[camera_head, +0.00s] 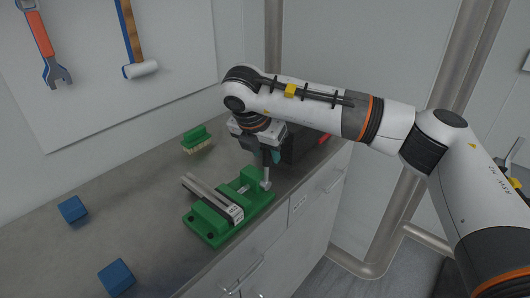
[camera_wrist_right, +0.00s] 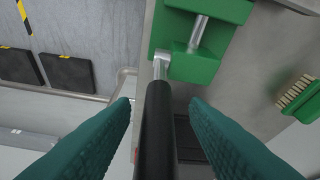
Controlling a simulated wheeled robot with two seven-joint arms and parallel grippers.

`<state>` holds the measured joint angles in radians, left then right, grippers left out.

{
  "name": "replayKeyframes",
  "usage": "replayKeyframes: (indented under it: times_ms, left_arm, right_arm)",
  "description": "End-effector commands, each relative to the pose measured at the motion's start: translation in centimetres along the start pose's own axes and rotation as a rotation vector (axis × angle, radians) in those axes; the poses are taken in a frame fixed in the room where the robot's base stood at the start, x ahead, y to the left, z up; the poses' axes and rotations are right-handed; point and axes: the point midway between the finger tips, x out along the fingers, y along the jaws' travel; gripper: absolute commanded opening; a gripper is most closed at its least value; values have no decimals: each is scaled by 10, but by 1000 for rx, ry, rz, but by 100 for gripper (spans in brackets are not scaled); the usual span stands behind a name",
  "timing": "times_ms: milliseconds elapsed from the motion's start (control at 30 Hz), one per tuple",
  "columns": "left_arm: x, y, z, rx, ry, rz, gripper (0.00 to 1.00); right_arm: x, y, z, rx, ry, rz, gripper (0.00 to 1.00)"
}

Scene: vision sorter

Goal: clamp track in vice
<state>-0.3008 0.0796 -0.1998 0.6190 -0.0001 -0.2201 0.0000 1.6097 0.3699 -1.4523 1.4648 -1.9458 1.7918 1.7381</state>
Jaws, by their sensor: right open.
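The green vice (camera_head: 211,226) stands near the front edge of the workbench. The track (camera_head: 207,194), a grey metal rail with a pale label at its near end, lies across the vice between its jaws; I cannot tell how tightly it is held. My right gripper (camera_head: 265,159) is above the vice's handle end. In the right wrist view, the teal fingers of the right gripper (camera_wrist_right: 160,104) are open on either side of the black vice handle (camera_wrist_right: 155,135), with gaps visible. The vice's green body and screw (camera_wrist_right: 197,36) show ahead of them. My left gripper is out of view.
Two blue blocks (camera_head: 72,209) (camera_head: 117,277) lie on the bench (camera_head: 130,218) at the left. A green brush (camera_head: 196,138) lies behind the vice. A dark box (camera_head: 300,146) sits right of the gripper. Tools hang on the wall board (camera_head: 180,50).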

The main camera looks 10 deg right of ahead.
Motion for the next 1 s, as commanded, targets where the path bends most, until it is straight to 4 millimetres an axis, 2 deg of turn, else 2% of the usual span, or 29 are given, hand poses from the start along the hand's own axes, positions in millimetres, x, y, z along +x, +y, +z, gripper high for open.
replayKeyframes:
  times_ms: [500,700,1000]
  left_arm:
    - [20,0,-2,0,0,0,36]
    - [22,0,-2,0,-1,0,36]
    - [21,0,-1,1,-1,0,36]
  right_arm:
    - [-98,-2,3,-4,3,-3,41]
    - [-113,-1,3,-4,1,0,41]
    - [-114,-1,3,-6,-1,0,41]
